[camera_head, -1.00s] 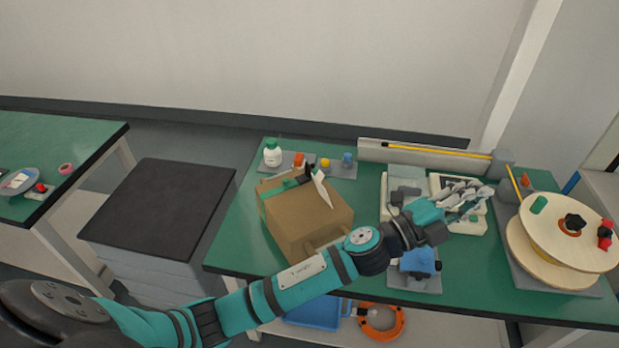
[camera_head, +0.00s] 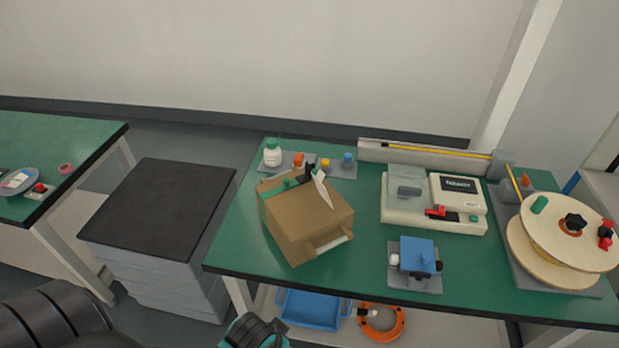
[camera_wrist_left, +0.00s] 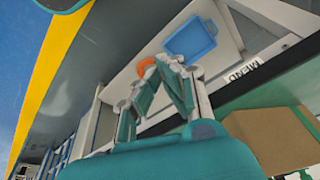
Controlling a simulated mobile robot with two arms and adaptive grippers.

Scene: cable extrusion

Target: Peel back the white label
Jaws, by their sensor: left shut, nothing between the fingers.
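A white, label-like piece (camera_head: 322,188) stands up tilted from the top of the cardboard box (camera_head: 305,225), next to a black object. I cannot tell whether it is stuck to the box. Another small white patch (camera_head: 472,205) is on the front of the instrument (camera_head: 432,203) whose display reads READY. A white rectangle (camera_head: 17,181) also lies on a round dish on the far left table. My left gripper (camera_wrist_left: 172,68) shows in the left wrist view, shut and empty, away from the box. Its fingers are out of the head view. My right gripper is not in view.
The green table (camera_head: 350,262) also holds a blue fixture (camera_head: 417,257), a large spool (camera_head: 565,235) at right and small bottles (camera_head: 272,154) at the back. A blue tray (camera_head: 312,308) and an orange coil (camera_head: 382,322) are on the shelf below. A black-topped cabinet (camera_head: 160,205) stands left.

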